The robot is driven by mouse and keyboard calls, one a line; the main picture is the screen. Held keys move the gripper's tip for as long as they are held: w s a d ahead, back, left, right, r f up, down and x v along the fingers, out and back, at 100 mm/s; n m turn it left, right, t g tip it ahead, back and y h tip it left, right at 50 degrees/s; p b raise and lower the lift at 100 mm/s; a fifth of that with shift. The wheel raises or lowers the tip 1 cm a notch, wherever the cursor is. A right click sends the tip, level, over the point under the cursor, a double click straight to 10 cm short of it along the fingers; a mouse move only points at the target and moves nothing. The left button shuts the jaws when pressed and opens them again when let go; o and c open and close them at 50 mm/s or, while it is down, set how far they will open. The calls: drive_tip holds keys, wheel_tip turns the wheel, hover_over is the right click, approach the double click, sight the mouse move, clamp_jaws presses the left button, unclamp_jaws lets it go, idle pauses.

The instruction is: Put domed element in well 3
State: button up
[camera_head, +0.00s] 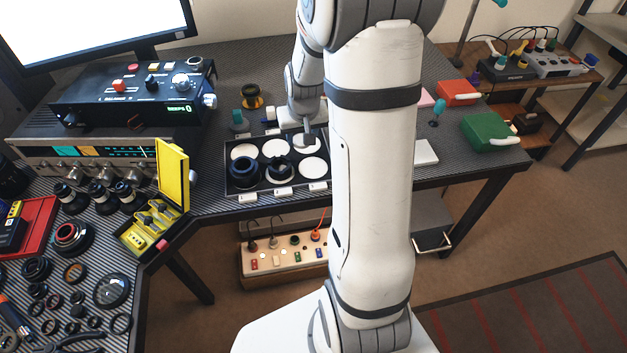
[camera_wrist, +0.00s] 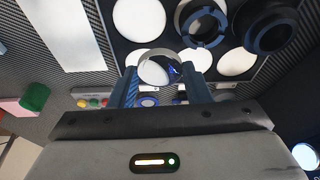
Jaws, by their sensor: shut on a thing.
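My gripper (camera_wrist: 161,78) is shut on a round, clear, thin-rimmed piece, the domed element (camera_wrist: 158,65), pinched between its two blue fingers. In the head view my gripper (camera_head: 304,139) is over the back right of the dark tray (camera_head: 228,184); the element cannot be made out there. The tray has round white wells in two rows. The front right well (camera_head: 314,167) and back left well (camera_head: 243,150) look empty. Dark lens rings sit at the front left (camera_head: 245,172) and front middle (camera_head: 279,170). The well labels are too small to read, so I cannot tell which is well 3.
A yellow open case (camera_head: 173,176) stands left of the tray. A teal-topped tool (camera_head: 238,119) and a black-and-yellow ring (camera_head: 251,96) are behind it. A white block (camera_head: 426,152) and a green box (camera_head: 486,132) lie to the right. My arm hides part of the bench.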

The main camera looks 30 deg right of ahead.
sight(313, 166)
drive_tip(key=shift+m, duration=0.3)
drive_tip(key=shift+s+d+f+b, duration=0.25)
drive_tip(key=shift+d+f+b, duration=0.15)
drive_tip(key=shift+f, duration=1.2)
drive_tip(key=shift+s+d+f+b, duration=0.2)
drive_tip(key=shift+d+f+b, duration=0.2)
drive_tip(key=shift+f, duration=1.25)
drive_tip(key=shift+s+d+f+b, duration=0.3)
drive_tip(key=shift+d+f, duration=0.2)
drive_tip(key=shift+f, duration=1.1)
drive_tip(key=o, duration=1)
drive_tip(key=shift+w+r, duration=0.1)
drive_tip(key=shift+r, duration=0.2)
drive_tip(key=d+p+v, duration=0.1)
drive_tip(key=v, duration=0.9)
drive_tip(key=s+a+r+n, duration=0.1)
drive_tip(key=s+a+r, duration=0.4)
drive_tip(key=s+a, duration=0.2)
drive_tip(key=s+a+r+n, duration=0.2)
drive_tip(key=s+a+r, duration=0.2)
drive_tip(key=s+a, duration=0.3)
drive_tip(key=shift+s+a+r+g+y, duration=0.25)
drive_tip(key=shift+s+r+g+y, duration=0.15)
drive_tip(key=shift+s, duration=0.5)
